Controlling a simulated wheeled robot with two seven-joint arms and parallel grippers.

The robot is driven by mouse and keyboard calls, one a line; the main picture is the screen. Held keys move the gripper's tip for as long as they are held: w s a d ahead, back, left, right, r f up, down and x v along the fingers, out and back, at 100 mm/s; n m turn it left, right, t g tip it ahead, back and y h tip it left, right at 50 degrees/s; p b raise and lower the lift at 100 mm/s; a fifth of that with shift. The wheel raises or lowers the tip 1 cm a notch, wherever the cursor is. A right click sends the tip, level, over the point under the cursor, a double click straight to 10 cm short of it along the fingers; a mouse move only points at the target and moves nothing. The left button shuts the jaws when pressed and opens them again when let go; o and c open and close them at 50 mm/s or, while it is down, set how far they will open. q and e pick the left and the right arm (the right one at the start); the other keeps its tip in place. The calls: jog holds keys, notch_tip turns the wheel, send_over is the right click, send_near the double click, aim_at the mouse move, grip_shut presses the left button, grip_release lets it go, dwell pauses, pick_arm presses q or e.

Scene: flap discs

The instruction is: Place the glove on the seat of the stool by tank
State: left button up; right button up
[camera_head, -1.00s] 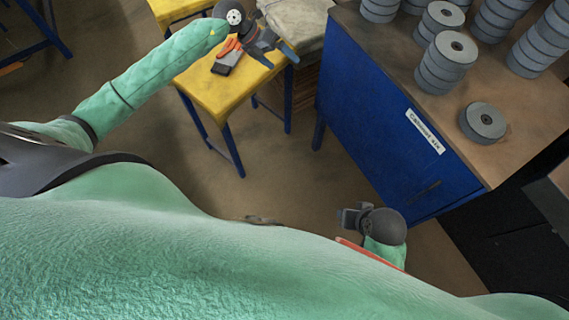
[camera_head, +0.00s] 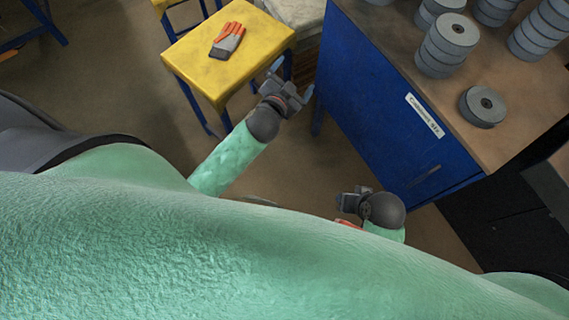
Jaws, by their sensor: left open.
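An orange and grey glove (camera_head: 228,40) lies flat on the yellow seat of a stool (camera_head: 190,55) with blue legs, at the top left of centre. My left gripper (camera_head: 290,82) is open and empty. It is to the right of the stool's seat, apart from the glove. My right gripper (camera_head: 342,202) is low in the middle of the view, well away from the glove and stool; its fingers are small and partly turned away. I see no tank by name in the view.
A blue cabinet (camera_head: 375,110) with a label stands right of the stool, its brown top (camera_head: 400,50) holding several stacks of grey discs (camera_head: 445,45). One disc stack (camera_head: 482,106) sits near the front edge. Another yellow stool shows partly at the top.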

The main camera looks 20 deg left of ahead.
pick_arm(q)
jog(key=s+d+f+n+g, duration=0.1)
jog(key=s+f+g, duration=0.3)
jog(key=s, duration=0.4)
jog(key=s+d+f+n+g+h, duration=0.1)
jog(key=s+d+f+n+g, duration=0.1)
jog(key=s, duration=0.6)
jog(key=s+d+f+n+g, duration=0.1)
jog(key=s+d+f+g, duration=0.2)
jog(key=s+f+g, duration=0.3)
jog(key=s, duration=0.3)
jog(key=shift+n+g+h, duration=0.3)
